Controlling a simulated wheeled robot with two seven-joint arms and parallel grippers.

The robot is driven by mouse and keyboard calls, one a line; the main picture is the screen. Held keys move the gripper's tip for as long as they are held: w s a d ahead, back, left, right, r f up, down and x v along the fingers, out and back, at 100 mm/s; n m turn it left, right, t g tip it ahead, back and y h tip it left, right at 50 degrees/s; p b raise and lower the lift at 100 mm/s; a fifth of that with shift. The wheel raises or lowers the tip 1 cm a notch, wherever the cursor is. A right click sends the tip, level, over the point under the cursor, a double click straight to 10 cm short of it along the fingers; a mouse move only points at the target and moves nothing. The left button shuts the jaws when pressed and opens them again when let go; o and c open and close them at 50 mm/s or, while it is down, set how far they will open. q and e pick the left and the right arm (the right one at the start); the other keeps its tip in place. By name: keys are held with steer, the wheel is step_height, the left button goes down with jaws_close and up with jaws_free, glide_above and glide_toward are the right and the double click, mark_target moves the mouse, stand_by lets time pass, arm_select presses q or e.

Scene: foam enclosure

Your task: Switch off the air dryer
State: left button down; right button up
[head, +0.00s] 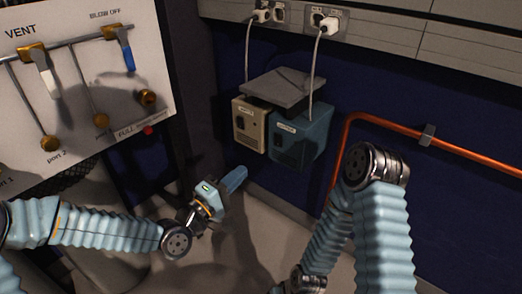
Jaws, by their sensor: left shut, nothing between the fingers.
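Two boxes hang side by side on the dark blue wall in the head view: a beige one (249,124) and a blue one (301,137). Each has a small label and a dark switch area on its front, too small to read, so I cannot tell which is the air dryer. My left gripper (236,178) is shut and empty, in light blue covering, below and a little left of the beige box, apart from both boxes. My right arm bends at the lower right, and its gripper is not in view.
White plugs (328,26) sit in the socket strip above, with cables running down to the boxes. A grey plate (285,87) covers the box tops. A white valve panel (80,90) stands at left. An orange pipe (470,152) runs along the wall at right.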

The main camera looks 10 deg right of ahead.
mark_target(279, 137)
arm_select(q)
steer(key=x, duration=1.4)
steer(key=shift+d+f, duration=0.1)
steer(key=shift+b, duration=0.5)
steer(key=shift+w+d, duration=0.1)
